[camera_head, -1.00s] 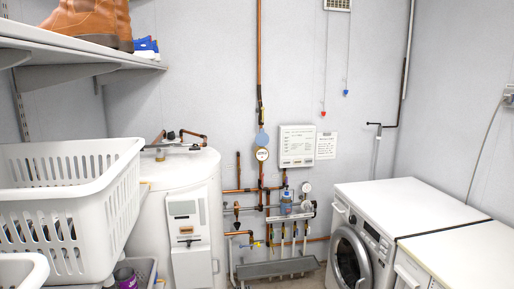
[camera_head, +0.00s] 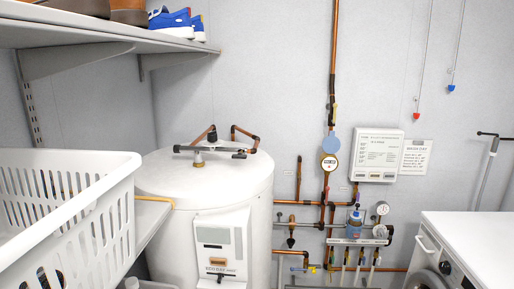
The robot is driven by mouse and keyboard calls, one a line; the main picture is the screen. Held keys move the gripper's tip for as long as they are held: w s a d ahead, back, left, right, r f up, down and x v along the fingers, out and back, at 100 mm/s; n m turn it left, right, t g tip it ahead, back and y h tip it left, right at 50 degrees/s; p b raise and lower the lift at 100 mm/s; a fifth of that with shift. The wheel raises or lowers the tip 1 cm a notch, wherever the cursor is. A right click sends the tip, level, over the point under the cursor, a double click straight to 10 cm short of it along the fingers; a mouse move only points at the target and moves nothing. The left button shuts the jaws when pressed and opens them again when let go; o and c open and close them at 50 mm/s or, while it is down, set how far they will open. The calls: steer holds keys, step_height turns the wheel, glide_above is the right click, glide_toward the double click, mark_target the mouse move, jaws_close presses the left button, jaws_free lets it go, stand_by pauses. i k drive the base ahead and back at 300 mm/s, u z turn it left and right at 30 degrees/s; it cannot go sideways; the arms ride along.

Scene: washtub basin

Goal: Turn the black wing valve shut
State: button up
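My gripper is not in view. I cannot tell for sure which part is the black wing valve. Small dark fittings (camera_head: 212,136) show on the pipework on top of the white cylinder tank (camera_head: 205,178).
A white laundry basket (camera_head: 105,165) stands at left on a shelf. A higher shelf (camera_head: 120,42) with shoes juts out above it. A white washing machine (camera_head: 470,240) stands at right. A grey control box (camera_head: 376,155) hangs on the wall near several pipes.

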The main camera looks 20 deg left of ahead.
mark_target(240, 155)
steer(key=i, duration=0.65)
steer(key=u, duration=2.95)
